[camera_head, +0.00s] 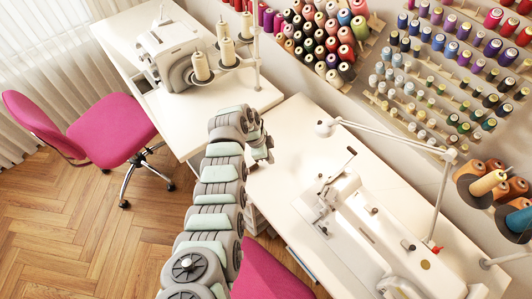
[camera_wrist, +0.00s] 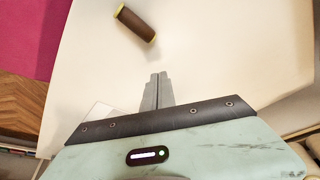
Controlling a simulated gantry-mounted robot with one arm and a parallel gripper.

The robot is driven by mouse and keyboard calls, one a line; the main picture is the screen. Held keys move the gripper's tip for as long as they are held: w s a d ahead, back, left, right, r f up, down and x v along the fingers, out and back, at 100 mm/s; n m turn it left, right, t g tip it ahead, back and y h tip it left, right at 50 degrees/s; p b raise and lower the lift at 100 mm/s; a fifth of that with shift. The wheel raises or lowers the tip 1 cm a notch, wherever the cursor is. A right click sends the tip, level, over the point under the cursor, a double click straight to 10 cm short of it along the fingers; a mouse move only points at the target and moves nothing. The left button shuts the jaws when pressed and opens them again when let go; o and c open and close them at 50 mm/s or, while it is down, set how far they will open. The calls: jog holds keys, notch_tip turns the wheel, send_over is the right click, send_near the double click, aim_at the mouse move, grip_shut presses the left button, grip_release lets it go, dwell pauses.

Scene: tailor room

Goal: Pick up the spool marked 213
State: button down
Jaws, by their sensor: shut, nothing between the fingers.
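A brown spool (camera_wrist: 136,23) with yellowish ends lies on its side on the white table (camera_wrist: 215,60) in the wrist view. I can read no number on it, and I cannot make it out in the head view. My gripper (camera_wrist: 157,78) is shut and empty over the table, apart from the spool, which lies beyond the fingertips and a little to the left. In the head view my gripper (camera_head: 266,154) is over the near left part of the right-hand sewing table. No 213 mark is legible on any spool.
A sewing machine (camera_head: 345,215) and a lamp (camera_head: 400,138) stand on this table. Another machine (camera_head: 172,48) and cream thread cones (camera_head: 227,52) stand on the left table. Wall racks hold many coloured spools (camera_head: 318,35). A pink chair (camera_head: 110,130) is at left.

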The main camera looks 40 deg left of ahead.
aim_at(252, 168)
jog(key=shift+w+f, duration=0.15)
jog(key=shift+f, duration=0.3)
jog(key=shift+s+a+f, duration=0.15)
jog(key=shift+s+a, duration=0.5)
jog(key=shift+s, duration=0.05)
jog(key=shift+s+a+f, duration=0.15)
jog(key=shift+s+a, duration=0.45)
jog(key=shift+s, duration=0.05)
